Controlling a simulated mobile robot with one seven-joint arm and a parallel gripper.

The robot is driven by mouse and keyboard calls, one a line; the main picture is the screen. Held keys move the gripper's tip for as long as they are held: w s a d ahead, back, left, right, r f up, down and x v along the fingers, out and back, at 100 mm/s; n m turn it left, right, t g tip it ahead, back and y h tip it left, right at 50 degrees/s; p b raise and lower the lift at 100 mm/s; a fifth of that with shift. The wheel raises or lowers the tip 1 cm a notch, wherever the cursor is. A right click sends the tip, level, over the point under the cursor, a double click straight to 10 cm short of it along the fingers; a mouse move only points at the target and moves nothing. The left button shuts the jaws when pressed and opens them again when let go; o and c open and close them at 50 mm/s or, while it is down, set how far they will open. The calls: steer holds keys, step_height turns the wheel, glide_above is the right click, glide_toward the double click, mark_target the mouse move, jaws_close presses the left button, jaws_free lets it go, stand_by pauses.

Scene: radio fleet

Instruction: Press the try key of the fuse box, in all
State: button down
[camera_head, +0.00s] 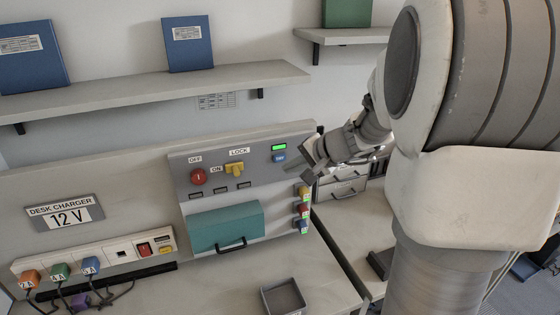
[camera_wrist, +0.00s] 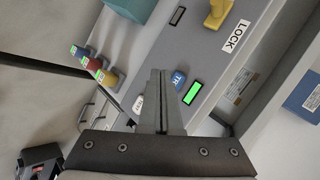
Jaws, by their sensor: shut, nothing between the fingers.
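The fuse box (camera_head: 240,171) is a grey slanted panel on the desk. Its blue key (camera_head: 279,157) sits below a lit green display (camera_head: 279,147). In the wrist view the blue key (camera_wrist: 178,80) shows part of a white label that looks like "TRY", close beside my fingertips. A small white labelled key (camera_wrist: 138,104) lies on the other side of my fingers. My gripper (camera_head: 306,165) is shut and empty at the right of the panel. It also shows in the wrist view (camera_wrist: 160,73). I cannot tell whether the fingertips touch the panel.
The panel carries a red knob (camera_head: 198,177), a yellow lock lever (camera_head: 235,168) and a teal cover (camera_head: 226,227). Several coloured fuses (camera_head: 303,209) line its right edge. A power strip (camera_head: 95,256) lies at left. A grey tray (camera_head: 283,297) stands in front.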

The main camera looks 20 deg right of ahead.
steer(key=s+b, duration=0.1)
steer(key=s, duration=0.2)
steer(key=shift+s, duration=0.15)
steer(key=shift+a, duration=0.1)
stand_by(0.4)
steer(key=s+a+r+n+g+y+p, duration=0.1)
steer(key=s+a+r+n+g+y, duration=0.3)
steer(key=s+a, duration=0.75)
steer(key=s+d+f+n+h, duration=0.1)
steer(key=s+n+h, duration=0.6)
steer(key=s, duration=0.3)
steer(key=shift+s+t+h+b, duration=0.3)
steer(key=shift+s+h+b, duration=0.05)
steer(key=shift+h+b, duration=0.1)
steer(key=c, duration=1.5)
jaws_free()
steer(key=shift+c, duration=0.2)
